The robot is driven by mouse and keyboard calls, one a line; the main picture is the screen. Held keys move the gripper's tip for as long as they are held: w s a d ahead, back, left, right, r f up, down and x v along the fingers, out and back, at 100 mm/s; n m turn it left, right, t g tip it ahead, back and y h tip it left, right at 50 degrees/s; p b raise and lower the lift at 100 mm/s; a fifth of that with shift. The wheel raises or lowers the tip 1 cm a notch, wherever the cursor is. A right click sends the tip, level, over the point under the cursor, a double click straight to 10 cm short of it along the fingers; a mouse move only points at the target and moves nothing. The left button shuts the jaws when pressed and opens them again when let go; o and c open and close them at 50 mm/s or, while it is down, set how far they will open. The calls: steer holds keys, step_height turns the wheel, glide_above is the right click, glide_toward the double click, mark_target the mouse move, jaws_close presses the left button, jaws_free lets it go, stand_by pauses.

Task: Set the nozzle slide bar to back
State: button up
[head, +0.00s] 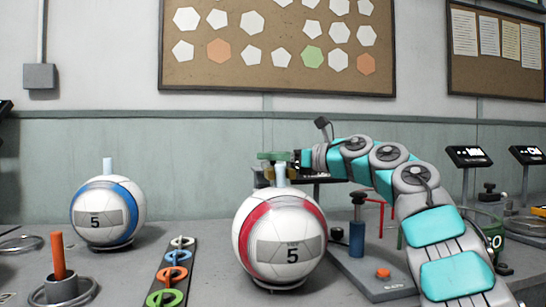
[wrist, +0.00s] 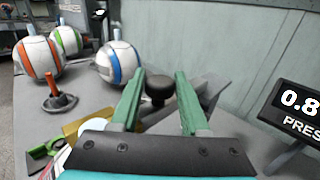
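My gripper (wrist: 160,76) has two green fingers. In the wrist view they stand apart on either side of a round black knob (wrist: 158,88); nothing visibly fills the space between the pads and the knob. The knob may belong to the nozzle slide bar, but the bar itself is not clearly visible. In the head view my gripper (head: 272,156) is behind and just above the red-banded ball (head: 252,245), which hides much of what is below it. A pale upright tip (head: 280,175) shows at the ball's top.
A blue-banded ball (head: 108,212) stands at left, near an orange peg (head: 58,257) and a strip of coloured rings (head: 173,272). A blue cylinder with a black knob (head: 357,235) stands on a grey plate at right. A pressure display (wrist: 298,105) is close on the wrist view's right.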

jaws_close()
stand_by(1.0)
